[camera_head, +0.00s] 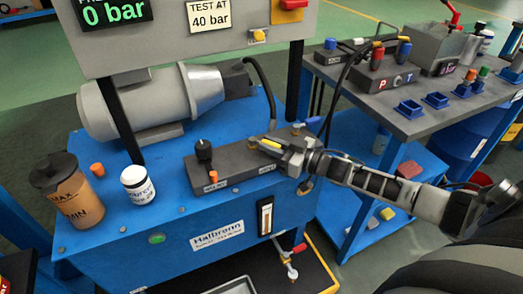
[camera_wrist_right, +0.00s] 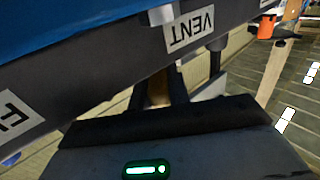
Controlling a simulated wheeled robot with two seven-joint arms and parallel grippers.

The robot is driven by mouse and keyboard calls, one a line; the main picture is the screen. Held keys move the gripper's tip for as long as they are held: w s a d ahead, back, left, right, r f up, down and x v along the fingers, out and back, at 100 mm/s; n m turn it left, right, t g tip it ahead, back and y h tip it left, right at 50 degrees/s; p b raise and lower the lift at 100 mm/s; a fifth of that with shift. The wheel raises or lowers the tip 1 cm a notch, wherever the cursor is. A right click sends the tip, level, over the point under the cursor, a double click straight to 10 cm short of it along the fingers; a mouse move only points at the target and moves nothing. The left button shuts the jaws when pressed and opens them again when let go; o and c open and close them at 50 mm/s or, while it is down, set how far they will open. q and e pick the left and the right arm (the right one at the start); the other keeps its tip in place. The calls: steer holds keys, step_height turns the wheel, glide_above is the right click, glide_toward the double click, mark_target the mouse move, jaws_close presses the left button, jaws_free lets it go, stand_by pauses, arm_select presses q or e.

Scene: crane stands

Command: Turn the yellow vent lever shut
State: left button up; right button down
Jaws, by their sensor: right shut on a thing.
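The yellow vent lever (camera_head: 270,143) is on the top right part of the dark grey valve block (camera_head: 228,168), on the blue power unit. My right gripper (camera_head: 279,147) reaches in from the right and is shut on the lever, partly covering it. In the right wrist view a small yellowish part (camera_wrist_right: 159,92) shows between the dark fingers, below the upside-down VENT label (camera_wrist_right: 192,30). The lever's pivot and exact angle are hidden. My left gripper is not in view.
A black knob (camera_head: 204,150) stands on the block's left part. The gauge panel (camera_head: 180,38) reads 0 bar, beside a "TEST AT 40 bar" card. A white jar (camera_head: 138,186) and a brown container (camera_head: 75,197) stand at left. A grey bench (camera_head: 400,115) with fittings is at right.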

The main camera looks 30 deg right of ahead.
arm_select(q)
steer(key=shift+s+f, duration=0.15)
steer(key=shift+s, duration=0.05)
arm_select(e)
steer(key=shift+d+y, duration=0.15)
steer(key=shift+y, duration=0.15)
steer(key=c, duration=1.3)
jaws_free()
arm_select(q)
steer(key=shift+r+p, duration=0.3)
steer(key=shift+p, duration=0.6)
arm_select(e)
steer(key=shift+v, duration=7.95)
steer(key=shift+r, duration=0.2)
